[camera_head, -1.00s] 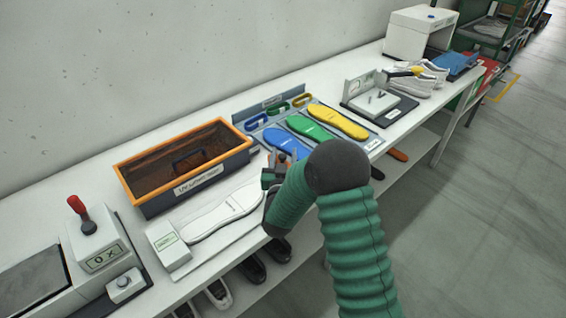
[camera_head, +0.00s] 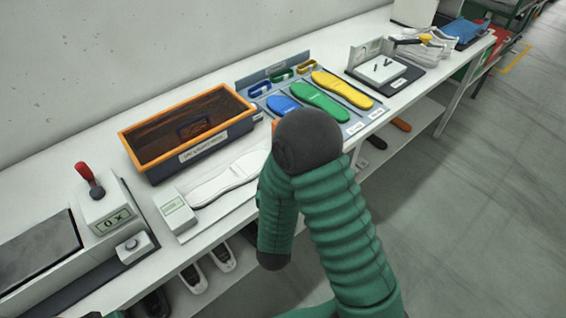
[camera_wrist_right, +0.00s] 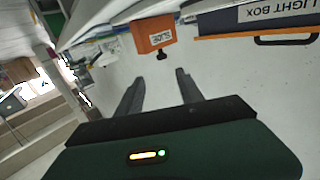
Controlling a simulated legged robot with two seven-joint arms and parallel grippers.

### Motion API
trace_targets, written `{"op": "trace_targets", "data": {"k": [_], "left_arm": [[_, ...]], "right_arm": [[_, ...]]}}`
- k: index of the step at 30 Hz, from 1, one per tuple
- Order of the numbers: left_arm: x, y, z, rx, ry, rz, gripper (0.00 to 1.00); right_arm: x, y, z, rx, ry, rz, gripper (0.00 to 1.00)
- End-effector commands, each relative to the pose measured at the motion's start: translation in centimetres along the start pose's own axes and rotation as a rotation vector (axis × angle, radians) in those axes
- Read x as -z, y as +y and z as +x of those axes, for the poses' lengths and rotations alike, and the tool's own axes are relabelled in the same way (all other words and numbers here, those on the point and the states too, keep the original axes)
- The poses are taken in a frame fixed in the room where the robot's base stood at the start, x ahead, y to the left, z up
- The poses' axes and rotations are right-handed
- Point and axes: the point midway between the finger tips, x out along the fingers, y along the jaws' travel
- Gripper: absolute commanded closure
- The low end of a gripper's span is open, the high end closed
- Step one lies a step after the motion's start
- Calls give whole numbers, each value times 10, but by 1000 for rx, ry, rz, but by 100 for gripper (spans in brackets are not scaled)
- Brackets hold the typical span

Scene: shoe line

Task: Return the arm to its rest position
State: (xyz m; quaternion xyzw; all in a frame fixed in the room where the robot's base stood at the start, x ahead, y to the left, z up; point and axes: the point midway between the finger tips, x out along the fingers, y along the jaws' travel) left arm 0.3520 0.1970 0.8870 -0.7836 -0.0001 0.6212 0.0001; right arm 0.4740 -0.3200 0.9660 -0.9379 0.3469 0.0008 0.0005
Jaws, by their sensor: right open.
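My right arm rises from the bottom of the head view, bends at a dark joint and folds down in front of the bench's front edge. Its gripper is hidden behind the arm there. In the right wrist view my right gripper (camera_wrist_right: 158,90) shows two dark fingers spread apart, with nothing between them. My left gripper is not seen in the head view.
The white bench (camera_head: 250,63) holds an orange-rimmed box (camera_head: 127,140), a white sole (camera_head: 228,180), a green insole (camera_head: 320,103), a yellow insole (camera_head: 342,89) and a red-handled lever (camera_head: 86,172). An orange block (camera_wrist_right: 153,34) shows in the wrist view. Shoes stand on the shelf below.

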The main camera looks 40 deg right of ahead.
Motion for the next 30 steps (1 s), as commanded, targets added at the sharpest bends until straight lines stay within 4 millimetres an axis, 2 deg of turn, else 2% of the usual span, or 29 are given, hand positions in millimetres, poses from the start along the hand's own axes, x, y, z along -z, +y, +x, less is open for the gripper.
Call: {"op": "trace_targets", "data": {"k": [8,11,14,15,18,21,23,27,30], "left_arm": [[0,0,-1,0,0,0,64],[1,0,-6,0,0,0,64],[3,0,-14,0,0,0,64],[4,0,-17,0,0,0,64],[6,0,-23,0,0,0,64],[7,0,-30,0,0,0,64],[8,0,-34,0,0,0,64],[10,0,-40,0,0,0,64],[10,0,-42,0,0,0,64]], "right_arm": [[0,-3,2,11,-16,7,56],[-7,-20,4,77,-111,32,56],[-19,-52,-1,210,-300,51,56],[-25,-65,-9,271,-390,44,56],[-37,-87,-37,404,-598,-8,56],[-43,-91,-72,506,-793,-97,56],[-44,-84,-96,554,-910,-171,56],[-40,-47,-145,604,-1141,-356,56],[-36,-24,-164,602,-1237,-441,56]]}}
